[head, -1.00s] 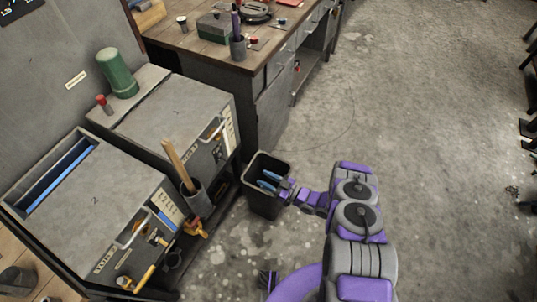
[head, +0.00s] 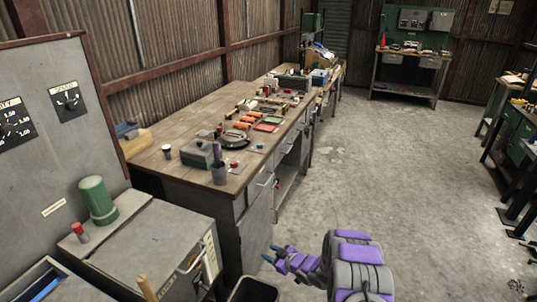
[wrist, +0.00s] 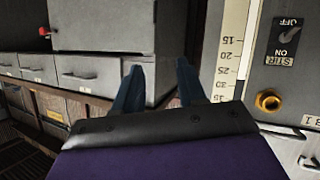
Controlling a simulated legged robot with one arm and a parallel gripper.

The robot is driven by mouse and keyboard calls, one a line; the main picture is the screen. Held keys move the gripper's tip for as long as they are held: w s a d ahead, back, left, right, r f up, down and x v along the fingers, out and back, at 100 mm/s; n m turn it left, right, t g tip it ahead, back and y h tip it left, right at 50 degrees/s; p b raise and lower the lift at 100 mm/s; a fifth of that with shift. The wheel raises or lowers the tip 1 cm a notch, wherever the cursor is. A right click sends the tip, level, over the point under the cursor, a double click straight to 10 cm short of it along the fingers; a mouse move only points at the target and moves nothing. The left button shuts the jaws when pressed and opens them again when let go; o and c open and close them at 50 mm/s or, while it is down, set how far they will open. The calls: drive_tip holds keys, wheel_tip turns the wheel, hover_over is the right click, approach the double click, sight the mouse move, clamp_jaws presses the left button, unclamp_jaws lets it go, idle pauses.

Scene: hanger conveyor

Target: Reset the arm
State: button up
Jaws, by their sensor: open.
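My arm (head: 350,262) reaches left from the lower right in the head view. My gripper (head: 271,254) is at its end, with blue fingers apart and nothing between them. The gripper appears near the side of the workbench and above a dark bin (head: 254,283), which is cut off by the bottom edge. In the wrist view my gripper (wrist: 158,70) shows its two blue fingers spread and empty. A grey panel with a scale (wrist: 230,50) and a stir switch (wrist: 284,42) stands to the right of the fingers.
A grey cabinet (head: 150,245) with a green cylinder (head: 97,200) and a red-capped item (head: 80,232) stands at left. A long wooden workbench (head: 190,140) carries a green box (head: 200,154) and tools. Open concrete floor (head: 400,160) lies right.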

drive_tip(key=d+r+m+h, duration=0.3)
drive_tip(key=d+r+h, duration=0.3)
drive_tip(key=d+r, duration=0.5)
drive_tip(key=s+d+r+m+g+h, duration=0.2)
drive_tip(key=s+r, duration=0.3)
drive_tip(key=r, duration=0.2)
drive_tip(key=s+d+r+m+g+h, duration=0.1)
drive_tip(key=s+d+r+m+h, duration=0.15)
drive_tip(key=s+r, duration=0.35)
drive_tip(key=s+a+r+m+g, duration=0.1)
drive_tip(key=s+r+g, duration=0.1)
drive_tip(key=s, duration=1.2)
drive_tip(key=s+a+r+m+g, duration=0.1)
drive_tip(key=s+r, duration=0.4)
drive_tip(key=s, duration=0.9)
drive_tip(key=s+r+m+g+y, duration=0.1)
drive_tip(key=s+g, duration=0.4)
drive_tip(key=s, duration=0.9)
wheel_tip(320, 180, up, 3)
drive_tip(key=shift+a+f+m, duration=0.15)
drive_tip(key=shift+a+m, duration=0.25)
drive_tip(key=shift+m, duration=0.25)
